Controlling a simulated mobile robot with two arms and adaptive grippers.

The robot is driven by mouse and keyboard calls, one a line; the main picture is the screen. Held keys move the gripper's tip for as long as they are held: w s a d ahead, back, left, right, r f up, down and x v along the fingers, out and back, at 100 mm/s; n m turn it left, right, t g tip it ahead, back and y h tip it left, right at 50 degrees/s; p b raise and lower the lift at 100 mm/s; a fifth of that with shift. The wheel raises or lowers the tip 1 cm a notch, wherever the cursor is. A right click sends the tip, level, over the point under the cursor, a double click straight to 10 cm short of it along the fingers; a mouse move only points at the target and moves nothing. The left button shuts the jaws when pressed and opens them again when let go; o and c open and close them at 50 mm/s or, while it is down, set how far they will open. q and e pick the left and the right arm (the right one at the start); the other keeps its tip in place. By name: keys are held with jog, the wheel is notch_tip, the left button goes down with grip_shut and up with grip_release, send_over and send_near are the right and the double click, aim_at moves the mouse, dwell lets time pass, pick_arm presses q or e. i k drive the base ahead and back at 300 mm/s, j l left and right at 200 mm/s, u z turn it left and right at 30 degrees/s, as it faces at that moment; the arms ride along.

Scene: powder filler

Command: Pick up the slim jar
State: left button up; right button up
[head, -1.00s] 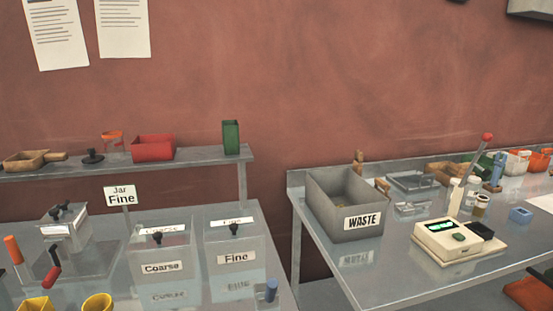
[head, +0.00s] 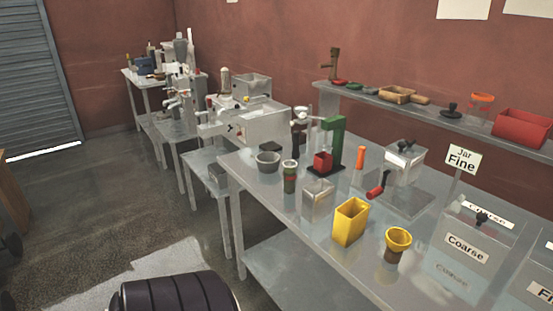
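I cannot tell for sure which object is the slim jar. A brown jar (head: 394,256) with a yellow funnel (head: 398,238) on top stands near the table's front edge. Neither of my grippers is in the head view.
The table (head: 325,245) also holds a yellow bin (head: 351,222), a clear box (head: 318,194), a green stand (head: 335,141) with a red cup, and a Coarse bin (head: 466,247). A shelf (head: 440,122) runs behind. Open floor (head: 90,205) lies to the left.

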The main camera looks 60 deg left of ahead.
aim_at(290, 178)
jog(key=k+j+u, duration=0.15)
jog(key=u, duration=1.65)
